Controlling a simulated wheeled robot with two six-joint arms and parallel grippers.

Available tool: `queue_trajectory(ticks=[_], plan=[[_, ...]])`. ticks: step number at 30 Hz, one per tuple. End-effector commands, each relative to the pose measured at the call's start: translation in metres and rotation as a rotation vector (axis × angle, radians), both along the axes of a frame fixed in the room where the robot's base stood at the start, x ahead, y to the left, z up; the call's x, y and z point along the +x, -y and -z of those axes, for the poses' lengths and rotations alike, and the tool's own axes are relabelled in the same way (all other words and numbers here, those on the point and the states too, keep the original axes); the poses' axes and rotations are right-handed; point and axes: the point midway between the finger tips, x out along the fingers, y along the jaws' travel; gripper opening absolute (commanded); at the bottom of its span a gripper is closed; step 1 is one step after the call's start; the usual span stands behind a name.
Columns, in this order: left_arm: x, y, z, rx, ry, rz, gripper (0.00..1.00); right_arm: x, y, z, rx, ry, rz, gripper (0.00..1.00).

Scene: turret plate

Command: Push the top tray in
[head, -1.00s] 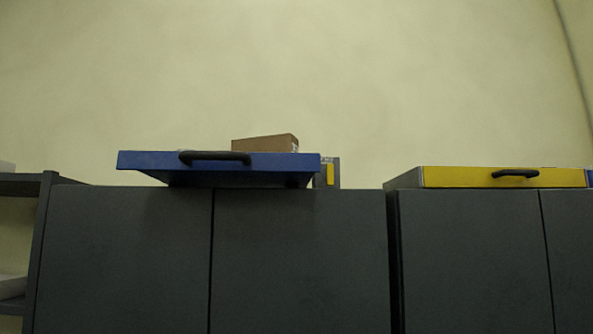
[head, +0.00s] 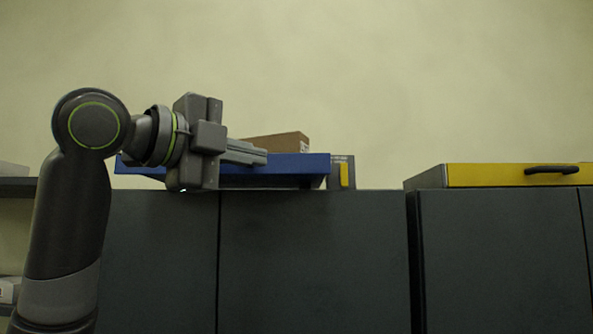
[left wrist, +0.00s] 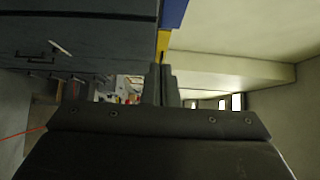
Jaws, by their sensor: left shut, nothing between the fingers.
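The blue tray (head: 285,171) sticks out from the top of the dark grey cabinet in the head view. My left arm covers its left part and its black handle. My left gripper (head: 264,156) is shut and empty, its fingers pointing right in front of the blue front. I cannot tell whether it touches the tray. The left wrist view shows the shut fingers (left wrist: 160,82) and a strip of the blue tray (left wrist: 173,14) beyond them. My right gripper is in neither view.
A brown box (head: 277,142) stands behind the blue tray. A small grey and yellow unit (head: 346,174) is at its right. A yellow-fronted tray (head: 490,175) with a black handle sits on the right cabinet. Grey cabinet doors (head: 310,260) fill the area below.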

Motion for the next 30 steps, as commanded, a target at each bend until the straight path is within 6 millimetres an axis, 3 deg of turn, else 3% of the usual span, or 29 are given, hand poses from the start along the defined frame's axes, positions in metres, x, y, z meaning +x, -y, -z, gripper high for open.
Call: queue_trajectory(ticks=[5,18,30], plan=[[0.009,0.013,-0.004,0.005,-0.001,0.006,0.00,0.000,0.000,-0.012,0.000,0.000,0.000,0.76],[0.069,0.072,-0.006,0.002,-0.004,0.005,0.00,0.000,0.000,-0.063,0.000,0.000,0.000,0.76],[0.106,0.071,-0.003,0.001,0.001,0.002,0.00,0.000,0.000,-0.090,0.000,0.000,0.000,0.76]])
